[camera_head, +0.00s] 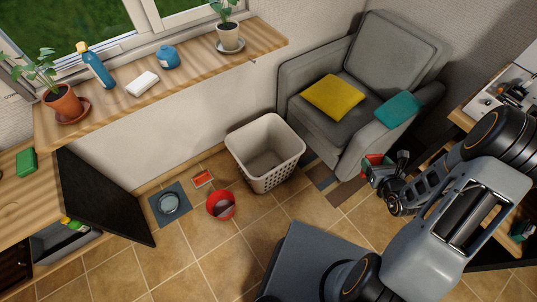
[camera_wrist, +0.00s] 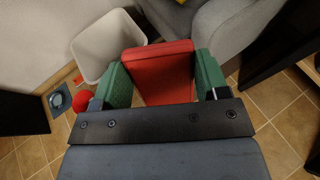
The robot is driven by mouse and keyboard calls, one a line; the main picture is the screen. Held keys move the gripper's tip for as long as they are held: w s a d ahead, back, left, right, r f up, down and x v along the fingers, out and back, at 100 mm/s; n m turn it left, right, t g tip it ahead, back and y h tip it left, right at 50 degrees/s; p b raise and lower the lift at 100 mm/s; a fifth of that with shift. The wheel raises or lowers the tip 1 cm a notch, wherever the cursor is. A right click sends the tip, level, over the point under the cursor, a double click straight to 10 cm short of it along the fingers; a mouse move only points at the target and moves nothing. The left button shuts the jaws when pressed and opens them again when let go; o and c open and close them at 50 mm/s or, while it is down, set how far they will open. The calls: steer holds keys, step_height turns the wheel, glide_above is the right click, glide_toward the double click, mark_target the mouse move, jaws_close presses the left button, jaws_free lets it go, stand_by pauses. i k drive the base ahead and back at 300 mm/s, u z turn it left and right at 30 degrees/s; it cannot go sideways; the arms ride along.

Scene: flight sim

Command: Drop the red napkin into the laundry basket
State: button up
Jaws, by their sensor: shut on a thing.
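The red napkin (camera_wrist: 160,72) is a flat folded block in the wrist view, held between the green finger pads of my gripper (camera_wrist: 158,75). In the head view my gripper (camera_head: 377,170) is at the right, in front of the grey armchair, with a bit of the red napkin (camera_head: 372,159) showing. The white laundry basket (camera_head: 252,166) stands upright on the floor left of the armchair, and its visible inside looks empty. The basket also shows in the wrist view (camera_wrist: 90,45), beyond and left of the napkin. My gripper is apart from the basket, to its right in the head view.
The grey armchair (camera_head: 345,75) carries a yellow cloth (camera_head: 333,96) and a teal cloth (camera_head: 398,110). Tiled floor in front is mostly clear.

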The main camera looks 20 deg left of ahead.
mark_target(257, 169)
steer(key=u, duration=0.95)
steer(key=i, duration=0.95)
steer(key=u, duration=0.8)
